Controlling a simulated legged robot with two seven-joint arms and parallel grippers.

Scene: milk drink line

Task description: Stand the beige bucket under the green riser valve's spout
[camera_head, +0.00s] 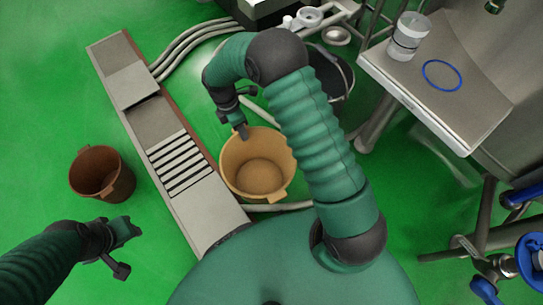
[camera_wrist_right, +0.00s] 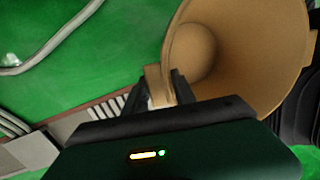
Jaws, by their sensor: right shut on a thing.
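The beige bucket (camera_head: 281,166) is right of the long grey channel in the head view, its mouth facing up. My right gripper (camera_head: 243,131) is at its far rim, shut on a tab of the bucket. In the right wrist view the bucket (camera_wrist_right: 245,60) fills the upper right, and its tab is between the fingers of my right gripper (camera_wrist_right: 160,88). I cannot tell whether the bucket touches the floor. My left gripper (camera_head: 131,229) is at lower left, away from the bucket; its jaw state is unclear. I cannot make out a green riser valve.
A brown bucket (camera_head: 102,174) stands left of the grey channel (camera_head: 121,71). A black bucket (camera_head: 345,80) is partly behind my right arm. A steel table (camera_head: 480,105) bears a jar (camera_head: 408,35) and a blue ring (camera_head: 442,75). Blue-handled pipework (camera_head: 528,250) is lower right.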

